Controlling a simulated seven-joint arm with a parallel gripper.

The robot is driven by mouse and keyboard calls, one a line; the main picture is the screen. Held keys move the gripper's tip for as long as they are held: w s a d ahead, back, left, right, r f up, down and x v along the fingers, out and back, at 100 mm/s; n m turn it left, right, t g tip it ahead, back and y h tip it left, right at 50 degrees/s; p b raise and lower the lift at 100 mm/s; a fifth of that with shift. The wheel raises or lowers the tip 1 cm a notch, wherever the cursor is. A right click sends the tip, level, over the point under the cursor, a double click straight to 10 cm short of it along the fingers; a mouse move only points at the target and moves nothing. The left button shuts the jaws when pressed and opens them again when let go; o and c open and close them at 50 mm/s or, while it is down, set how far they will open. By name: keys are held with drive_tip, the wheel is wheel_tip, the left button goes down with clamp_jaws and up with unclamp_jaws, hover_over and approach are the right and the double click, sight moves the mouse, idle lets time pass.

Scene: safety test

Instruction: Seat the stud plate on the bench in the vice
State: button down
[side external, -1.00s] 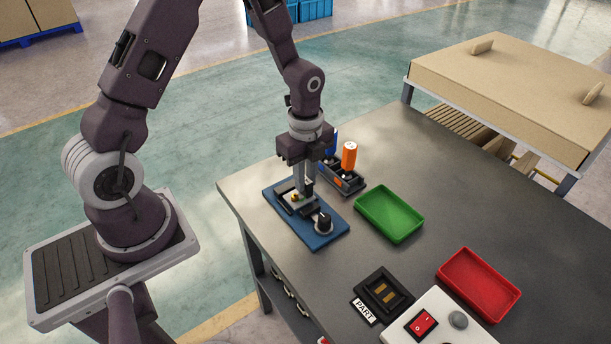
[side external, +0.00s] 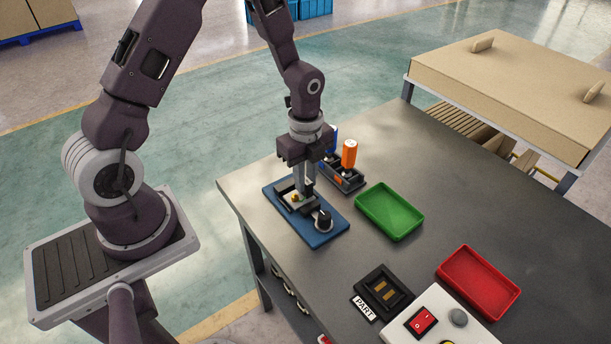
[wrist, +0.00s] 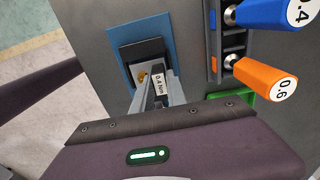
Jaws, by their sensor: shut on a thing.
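The vice (side external: 322,221) stands on a blue base plate (side external: 325,238) near the bench's left edge, with a round black knob at its front. My gripper (side external: 304,192) points down over the vice, its fingers shut on the stud plate (side external: 294,199). The plate is pale with a small brass stud. In the wrist view the brass stud (wrist: 143,77) shows beside the fingers (wrist: 160,78), and a "0.4 Nm" label sits between them. The fingers hide part of the plate; I cannot tell whether it rests fully on the vice.
A rack (side external: 345,181) with a blue driver (wrist: 275,12) and an orange driver (side external: 349,154) stands close behind the vice. A green tray (side external: 417,226), red tray (side external: 511,305), black PART holder (side external: 405,289) and switch box (side external: 450,301) lie to the right. Bare bench (side external: 460,180) lies beyond.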

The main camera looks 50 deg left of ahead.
drive_tip(key=shift+f, duration=0.25)
drive_tip(key=c, duration=0.9)
unclamp_jaws()
drive_tip(key=shift+o, duration=0.2)
drive_tip(key=shift+r, duration=3.5)
